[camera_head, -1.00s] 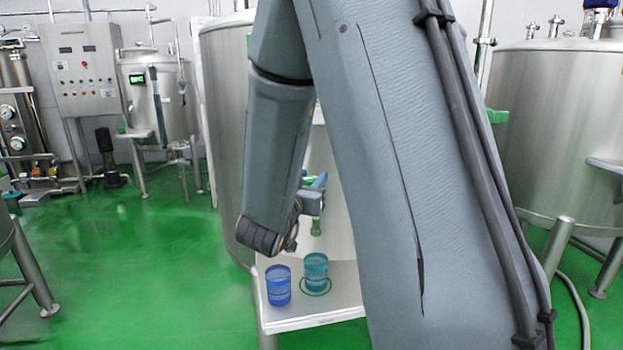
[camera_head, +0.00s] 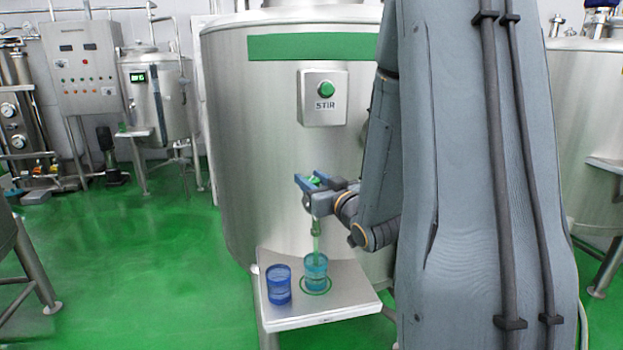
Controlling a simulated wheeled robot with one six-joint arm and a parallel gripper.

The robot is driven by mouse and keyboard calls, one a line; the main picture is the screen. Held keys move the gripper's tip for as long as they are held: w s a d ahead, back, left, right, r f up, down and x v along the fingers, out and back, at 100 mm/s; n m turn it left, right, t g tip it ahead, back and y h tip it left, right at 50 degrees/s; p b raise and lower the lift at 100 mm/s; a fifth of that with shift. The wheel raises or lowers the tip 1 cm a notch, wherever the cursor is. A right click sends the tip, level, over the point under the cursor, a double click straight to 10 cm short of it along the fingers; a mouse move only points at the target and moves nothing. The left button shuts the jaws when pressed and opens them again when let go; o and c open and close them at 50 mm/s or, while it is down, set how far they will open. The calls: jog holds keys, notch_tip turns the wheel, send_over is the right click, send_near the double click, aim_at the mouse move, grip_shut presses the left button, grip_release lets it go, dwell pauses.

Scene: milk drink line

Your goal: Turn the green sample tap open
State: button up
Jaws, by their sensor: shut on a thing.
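The green sample tap (camera_head: 315,181) is on the front of the large steel tank, low down. My gripper (camera_head: 307,184), with blue fingers, comes in from the right and is shut on the tap's green handle, which is mostly hidden between the fingers. Below the tap, a thin greenish strip (camera_head: 316,243) runs down to a teal cup (camera_head: 316,272); I cannot tell whether it is spout or liquid. The teal cup stands upright inside a green ring marked on the small steel shelf (camera_head: 345,290).
A blue cup (camera_head: 279,284) stands left of the teal cup on the shelf. A box with a green STIR button (camera_head: 326,90) is on the tank (camera_head: 255,150) above the tap. My arm hides much of the right side. Green floor at left is clear.

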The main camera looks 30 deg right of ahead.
aim_at(319, 181)
jog(key=n+g+y+p, duration=0.1)
jog(key=n+y, duration=0.2)
jog(key=y, duration=0.1)
jog(key=n+g+y+p, duration=0.1)
jog(key=n+y, duration=0.1)
jog(key=y, duration=0.2)
jog(key=shift+d+r+n+y+p, duration=0.1)
jog(key=shift+n+y+p, duration=0.25)
jog(key=shift+n+y, duration=0.05)
jog(key=shift+y, duration=0.3)
jog(key=o, duration=1.1)
jog(key=shift+w, duration=0.1)
jog(key=shift+c, duration=0.2)
jog(key=b+v, duration=0.1)
jog(key=v, duration=0.6)
jog(key=shift+s, duration=0.4)
jog(key=shift+d, duration=0.1)
